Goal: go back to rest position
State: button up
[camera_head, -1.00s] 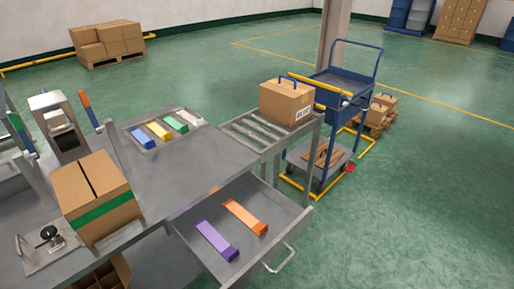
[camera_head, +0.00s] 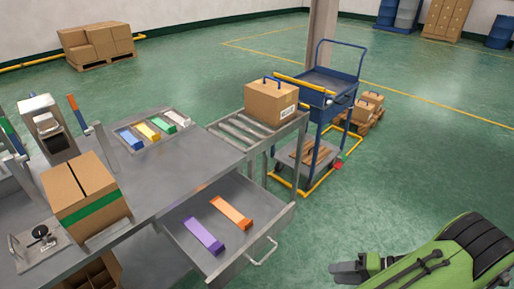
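My gripper (camera_head: 350,270) and part of my green arm show at the lower right, over the open floor. Dark fingers point left, toward the drawer but apart from it. Whether the fingers are open or shut is not clear at this size, and I see no object at them. The open drawer (camera_head: 180,250) sticks out from the grey workbench (camera_head: 165,180). A purple bar (camera_head: 204,234) and an orange bar (camera_head: 231,213) lie in it.
A cardboard box (camera_head: 271,103) with a blue handle stands on the roller conveyor (camera_head: 240,133). A blue trolley (camera_head: 325,95) stands behind it. A green-banded box (camera_head: 86,196) sits on the bench. The green floor (camera_head: 400,190) at right is clear around my arm.

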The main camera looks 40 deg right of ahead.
jog(key=w+a+r+n+g+p, duration=0.1)
jog(key=w+r+n+g, duration=0.15)
jog(key=w+r, duration=0.3)
jog(key=w+a+r+n+g+p, duration=0.1)
jog(key=w+a+r+n+g, duration=0.15)
jog(key=w+r, duration=0.3)
jog(key=w+a+r+n+g+h+p, duration=0.3)
jog(key=w+a+r, duration=0.5)
jog(key=a+r, duration=0.25)
jog(key=s+a+r+n+t+h+p, duration=0.1)
jog(key=s+a+r+n, duration=0.1)
jog(key=a+r, duration=0.3)
jog(key=s+a+r+n+t+h+p, duration=0.1)
jog(key=s+a+r+n+t, duration=0.1)
jog(key=a, duration=0.6)
notch_tip(320, 180, up, 3)
jog(key=shift+s+a+f+n, duration=0.1)
jog(key=shift+s+a+n, duration=0.25)
jog(key=shift+s+n, duration=0.5)
